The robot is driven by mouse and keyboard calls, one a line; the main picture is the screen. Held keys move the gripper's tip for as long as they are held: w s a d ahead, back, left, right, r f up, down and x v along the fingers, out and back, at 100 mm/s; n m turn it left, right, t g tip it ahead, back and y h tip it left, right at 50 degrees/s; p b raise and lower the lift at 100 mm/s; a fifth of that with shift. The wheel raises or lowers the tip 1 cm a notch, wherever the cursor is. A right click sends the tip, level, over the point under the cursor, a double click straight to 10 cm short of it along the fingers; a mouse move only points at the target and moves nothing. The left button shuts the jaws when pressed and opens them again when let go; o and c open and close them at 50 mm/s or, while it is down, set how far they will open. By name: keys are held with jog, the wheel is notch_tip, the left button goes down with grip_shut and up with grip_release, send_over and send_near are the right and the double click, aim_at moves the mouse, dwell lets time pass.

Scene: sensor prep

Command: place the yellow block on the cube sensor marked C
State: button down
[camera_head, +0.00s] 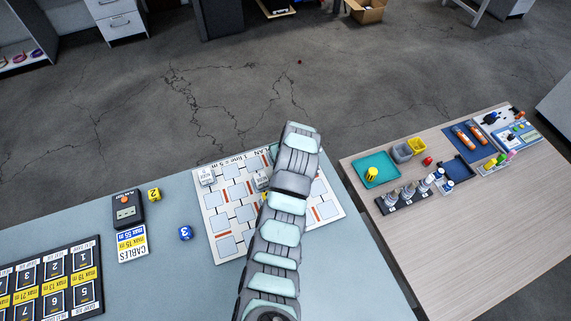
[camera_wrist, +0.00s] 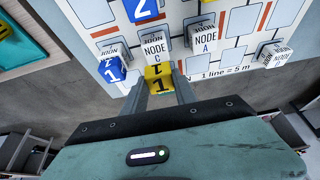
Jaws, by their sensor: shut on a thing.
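In the wrist view my gripper (camera_wrist: 160,76) is shut on a yellow block (camera_wrist: 158,84) marked 1. A white cube sensor marked NODE C (camera_wrist: 153,46) is right beyond the block in this view. The block overlaps its near edge, and I cannot tell whether they touch. In the head view my arm covers the gripper and the held block. Another yellow block (camera_head: 154,195), marked 2, lies on the blue-grey table near the black device.
White cube NODE A (camera_wrist: 205,39) stands right of C on the board (camera_head: 216,224). More node cubes stand at either side, with a blue block (camera_wrist: 112,70) at the left one. A blue block marked 2 (camera_wrist: 144,8) is beyond C. Blue block 3 (camera_head: 186,233) lies left of the board.

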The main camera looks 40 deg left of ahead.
jog(key=shift+f, duration=2.3)
jog(key=shift+f, duration=0.1)
jog(key=c, duration=1)
grip_release()
jog(key=shift+d+r, duration=0.1)
jog(key=shift+r, duration=0.35)
jog(key=v, duration=1.1)
jog(key=shift+d, duration=0.15)
